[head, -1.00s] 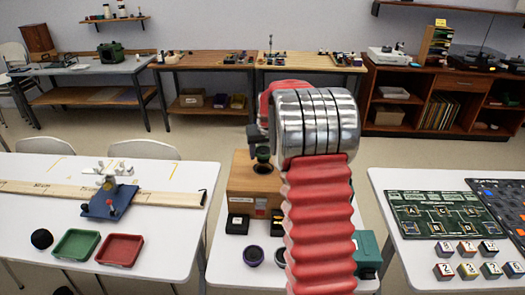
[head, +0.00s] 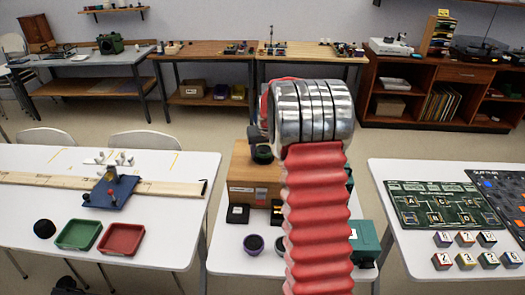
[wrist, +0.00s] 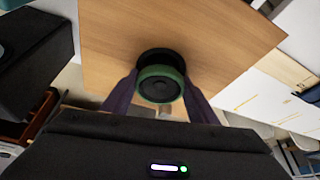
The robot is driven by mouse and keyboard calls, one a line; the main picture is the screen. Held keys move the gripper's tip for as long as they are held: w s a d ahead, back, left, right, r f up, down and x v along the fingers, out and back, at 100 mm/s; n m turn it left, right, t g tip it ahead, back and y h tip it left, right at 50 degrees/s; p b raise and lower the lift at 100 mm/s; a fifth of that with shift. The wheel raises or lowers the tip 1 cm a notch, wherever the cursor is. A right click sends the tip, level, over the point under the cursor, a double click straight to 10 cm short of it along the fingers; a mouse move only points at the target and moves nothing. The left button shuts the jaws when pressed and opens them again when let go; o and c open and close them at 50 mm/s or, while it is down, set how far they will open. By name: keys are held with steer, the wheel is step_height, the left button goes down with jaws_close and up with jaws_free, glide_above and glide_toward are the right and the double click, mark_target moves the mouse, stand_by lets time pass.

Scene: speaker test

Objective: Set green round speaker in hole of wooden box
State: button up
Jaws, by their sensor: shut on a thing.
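The wooden box (head: 250,188) stands on the middle white table, partly hidden by my arm in the head view. Its wood top fills much of the wrist view (wrist: 215,35). My gripper (wrist: 160,88) is shut on the green round speaker (wrist: 160,90), with a dark purple finger at each side. The speaker has a green rim and black cone. The dark round hole (wrist: 160,56) shows partly behind it in the wrist view. In the head view the speaker (head: 263,156) is over the box top and hides the hole. I cannot tell whether it touches the box.
Two dark round speakers (head: 253,243) and small black boxes (head: 238,214) sit in front of the wooden box. A green box (head: 365,243) is right of my arm. White tables stand left (head: 40,185) and right (head: 410,268), with gaps between them.

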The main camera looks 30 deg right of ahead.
steer(key=shift+s+f, duration=0.2)
steer(key=shift+f, duration=0.35)
steer(key=shift+s+f, duration=0.15)
steer(key=shift+f, duration=0.35)
steer(key=shift+s+d+f, duration=0.1)
steer(key=shift+s+f, duration=0.05)
steer(key=shift+s, duration=0.05)
stand_by(0.5)
steer(key=o, duration=1.2)
steer(key=shift+o, duration=0.8)
steer(key=shift+s+d, duration=0.1)
steer(key=shift+d, duration=0.05)
steer(key=shift+a+r, duration=0.2)
steer(key=shift+r, duration=0.2)
steer(key=v, duration=1)
steer(key=w+v, duration=0.1)
steer(key=v, duration=0.3)
steer(key=shift+a+r, duration=0.1)
steer(key=shift+r, duration=0.5)
